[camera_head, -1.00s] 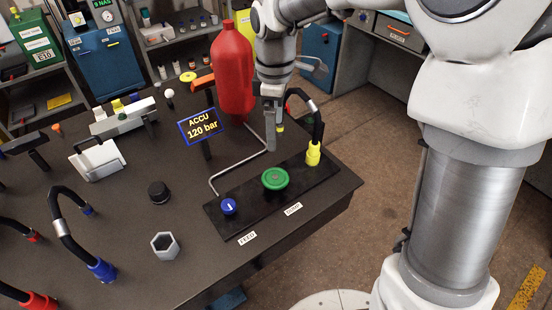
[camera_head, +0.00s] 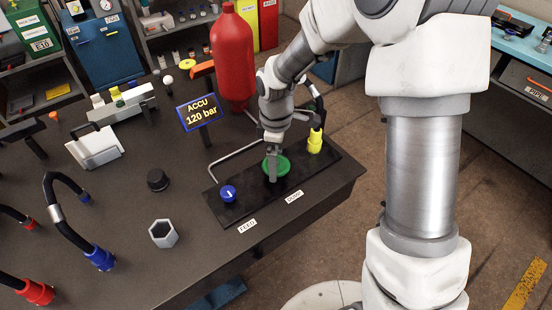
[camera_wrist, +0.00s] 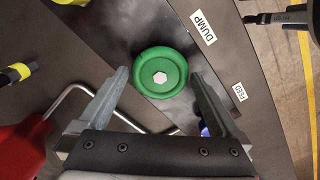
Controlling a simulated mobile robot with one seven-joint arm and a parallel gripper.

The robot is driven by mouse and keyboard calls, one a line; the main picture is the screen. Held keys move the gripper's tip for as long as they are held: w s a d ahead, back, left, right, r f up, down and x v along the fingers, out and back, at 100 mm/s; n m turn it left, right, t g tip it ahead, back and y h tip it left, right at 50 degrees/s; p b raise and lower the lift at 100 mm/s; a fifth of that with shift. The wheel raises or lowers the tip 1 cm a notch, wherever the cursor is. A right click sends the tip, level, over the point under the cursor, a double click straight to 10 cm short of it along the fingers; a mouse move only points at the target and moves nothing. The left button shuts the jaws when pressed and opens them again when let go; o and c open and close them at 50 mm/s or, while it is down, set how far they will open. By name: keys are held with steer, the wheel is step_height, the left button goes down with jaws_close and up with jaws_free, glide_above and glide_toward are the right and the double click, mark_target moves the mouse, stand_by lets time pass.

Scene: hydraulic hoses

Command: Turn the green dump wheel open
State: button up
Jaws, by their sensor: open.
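The green dump wheel (camera_head: 283,166) is round, with a pale hex hub in the middle, and sits on a black plate beside the white DUMP label (camera_wrist: 202,27). It also shows whole in the wrist view (camera_wrist: 160,85). My gripper (camera_head: 273,176) is above the wheel and hides part of it in the head view. In the wrist view my gripper (camera_wrist: 158,88) is open, with one finger on each side of the wheel's near part. I cannot tell whether the fingers touch the rim. Nothing is held.
A blue knob (camera_head: 228,193) by the FEED label (camera_head: 247,226) is on the plate's left. A yellow hose fitting (camera_head: 314,141) is on its right. A bent grey pipe (camera_head: 235,151) runs behind. The red accumulator bottle (camera_head: 232,60) and display sign (camera_head: 199,112) stand farther back.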

steer(key=c, duration=1)
steer(key=shift+m, duration=0.4)
steer(key=m, duration=0.3)
steer(key=shift+m+b, duration=0.35)
steer(key=shift+m, duration=0.05)
steer(key=m, duration=0.4)
steer(key=shift+m, duration=0.3)
steer(key=m, duration=0.4)
steer(key=shift+b, duration=0.35)
steer(key=m, duration=0.4)
steer(key=shift+m, duration=0.3)
